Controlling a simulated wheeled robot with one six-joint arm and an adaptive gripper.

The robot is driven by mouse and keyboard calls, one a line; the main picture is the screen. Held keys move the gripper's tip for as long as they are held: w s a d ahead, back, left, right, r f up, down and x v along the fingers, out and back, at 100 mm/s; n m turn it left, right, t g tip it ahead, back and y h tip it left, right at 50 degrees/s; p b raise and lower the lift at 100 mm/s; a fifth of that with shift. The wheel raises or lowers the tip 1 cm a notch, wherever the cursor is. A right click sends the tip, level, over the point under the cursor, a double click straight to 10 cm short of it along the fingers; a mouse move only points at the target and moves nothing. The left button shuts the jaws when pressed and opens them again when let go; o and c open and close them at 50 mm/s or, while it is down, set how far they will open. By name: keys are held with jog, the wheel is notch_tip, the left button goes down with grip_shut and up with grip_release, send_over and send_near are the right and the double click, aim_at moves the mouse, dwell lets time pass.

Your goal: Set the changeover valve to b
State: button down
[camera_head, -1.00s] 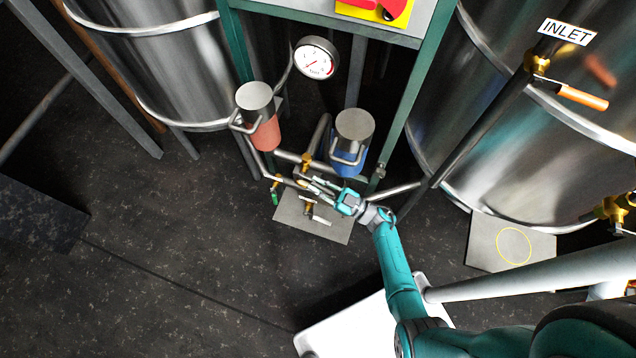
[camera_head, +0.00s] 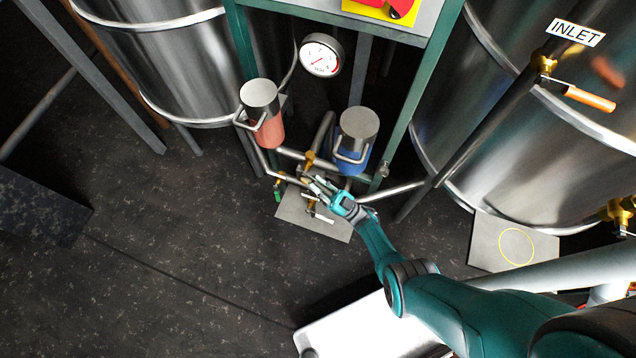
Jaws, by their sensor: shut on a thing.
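The changeover valve shows as a brass body (camera_head: 309,159) on the pipe between the red canister (camera_head: 268,130) and the blue canister (camera_head: 352,160). My gripper (camera_head: 315,183) is just below this brass body in the picture, among the small fittings. Its fingers are shut on a thin part there, which looks like the valve's handle. The fingers hide most of that part, so I cannot read its position or any letter marks.
A green-handled valve (camera_head: 278,192) and a white-levered valve (camera_head: 323,218) sit close by, above a grey floor plate (camera_head: 330,230). A pressure gauge (camera_head: 320,56) is above. Steel tanks (camera_head: 165,70) stand at both sides. The floor to the left is open.

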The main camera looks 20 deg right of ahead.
jog(key=shift+w, duration=0.1)
dwell(0.5)
jog(key=c, duration=1.4)
grip_release()
jog(key=shift+f, duration=0.1)
